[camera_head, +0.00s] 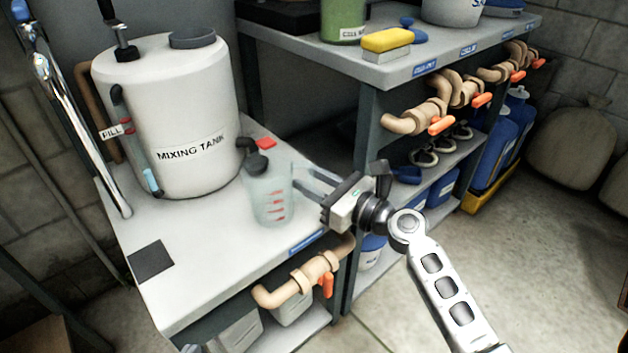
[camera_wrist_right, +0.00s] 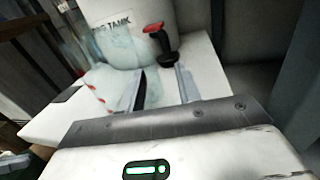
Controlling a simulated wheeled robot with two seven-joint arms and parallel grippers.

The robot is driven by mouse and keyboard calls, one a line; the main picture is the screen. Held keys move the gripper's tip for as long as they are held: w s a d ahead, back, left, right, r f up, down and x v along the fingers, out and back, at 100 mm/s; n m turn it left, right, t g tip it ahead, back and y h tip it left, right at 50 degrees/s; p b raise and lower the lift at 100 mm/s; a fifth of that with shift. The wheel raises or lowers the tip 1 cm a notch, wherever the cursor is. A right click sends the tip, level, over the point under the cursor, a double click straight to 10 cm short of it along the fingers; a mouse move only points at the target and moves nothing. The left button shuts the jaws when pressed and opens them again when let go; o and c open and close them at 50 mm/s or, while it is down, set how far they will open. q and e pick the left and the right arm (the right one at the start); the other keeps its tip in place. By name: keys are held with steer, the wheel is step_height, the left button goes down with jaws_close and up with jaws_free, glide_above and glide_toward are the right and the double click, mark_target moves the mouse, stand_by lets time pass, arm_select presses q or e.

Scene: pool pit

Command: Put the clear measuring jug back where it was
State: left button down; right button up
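The clear measuring jug (camera_head: 271,200), pale and see-through with red marks, is upright at the mixing tank's outlet, near the bench's right edge. In the right wrist view the jug (camera_wrist_right: 112,80) is left of the fingers, partly behind the left one. My right gripper (camera_head: 302,182) reaches in from the right, its tips close to the jug's right side. I cannot tell whether a finger touches the jug. My left gripper is not in view.
The white mixing tank (camera_head: 172,110) stands behind the jug. Its black tap (camera_head: 257,162) has a red handle (camera_head: 265,143). A dark square mat (camera_head: 151,261) lies on the clear front left of the bench (camera_head: 205,270). A shelf unit (camera_head: 390,68) stands at the right.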

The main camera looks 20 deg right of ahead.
steer(key=shift+r, duration=0.1)
steer(key=shift+r, duration=0.15)
steer(key=v, duration=1.2)
steer(key=s+a+f+n+g, duration=0.1)
steer(key=a+f+n, duration=0.1)
steer(key=n, duration=0.3)
steer(key=s+a+f+n+g, duration=0.2)
steer(key=a+f+n, duration=0.1)
steer(key=a+n, duration=0.1)
steer(key=s+a+f+n+g+h, duration=0.1)
steer(key=s+a+f+n, duration=0.1)
steer(key=n, duration=0.5)
steer(key=shift+a+f, duration=0.65)
steer(key=shift+a, duration=0.15)
steer(key=s+a+f+n+h, duration=0.1)
steer(key=s+a+n, duration=0.1)
steer(key=n, duration=0.6)
steer(key=s+a+f+n+g+h, duration=0.1)
steer(key=s+a+n+h, duration=0.1)
steer(key=n, duration=0.6)
steer(key=shift+s+a+n, duration=0.4)
steer(key=shift+s+a, duration=0.05)
steer(key=shift+a, duration=0.2)
